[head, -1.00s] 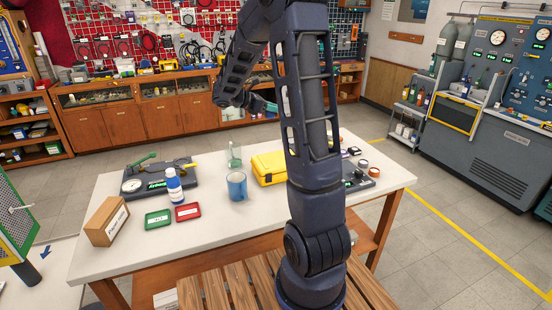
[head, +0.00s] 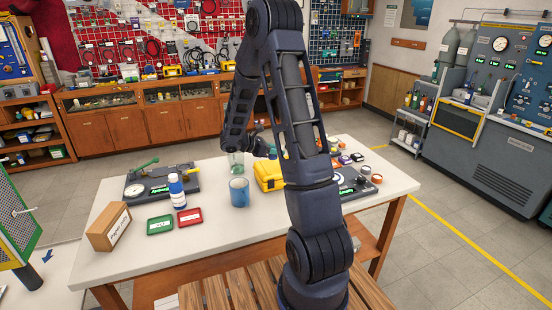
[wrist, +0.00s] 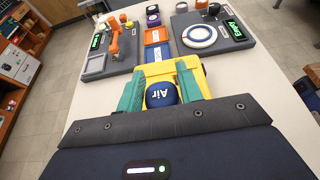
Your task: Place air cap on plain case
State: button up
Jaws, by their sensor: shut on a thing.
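In the wrist view my gripper (wrist: 162,95) is shut on a round blue cap (wrist: 163,94) marked "Air", held between its teal fingers. A yellow surface (wrist: 172,69) shows around and just beyond the fingers; it looks like the case, but I cannot tell whether the cap touches it. In the head view the yellow case (head: 268,175) stands on the table behind the blue cup, partly hidden by my arm.
A clear green-tinted bottle (head: 236,163) and a blue cup (head: 239,192) stand left of the case. Dark boards with green displays lie at the left (head: 150,192) and right (head: 357,186). Red (head: 190,216) and green (head: 160,226) trays lie near the front.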

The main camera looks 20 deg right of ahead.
aim_at(276, 157)
jog(key=shift+f, duration=1.8)
jog(key=shift+f, duration=0.1)
jog(key=o, duration=1)
jog(key=shift+a, duration=0.15)
jog(key=v, duration=1.1)
jog(key=s+d+r+m+g+y, duration=0.1)
jog(key=s+d+r+m+y, duration=0.2)
jog(key=s+r+m+y, duration=0.8)
jog(key=s+a+r+m+t, duration=0.1)
jog(key=s+r+m+t, duration=0.1)
jog(key=s, duration=0.4)
jog(key=s+a+r+m+t+y, duration=0.1)
jog(key=s+r+m, duration=0.1)
jog(key=s, duration=0.4)
jog(key=s+a+r+m+t+y, duration=0.1)
jog(key=s+r+m+t, duration=0.1)
jog(key=s, duration=0.5)
notch_tip(276, 157, up, 2)
jog(key=shift+a+r+m+t, duration=0.1)
jog(key=shift+r+m+t, duration=0.15)
jog(key=shift+m, duration=0.25)
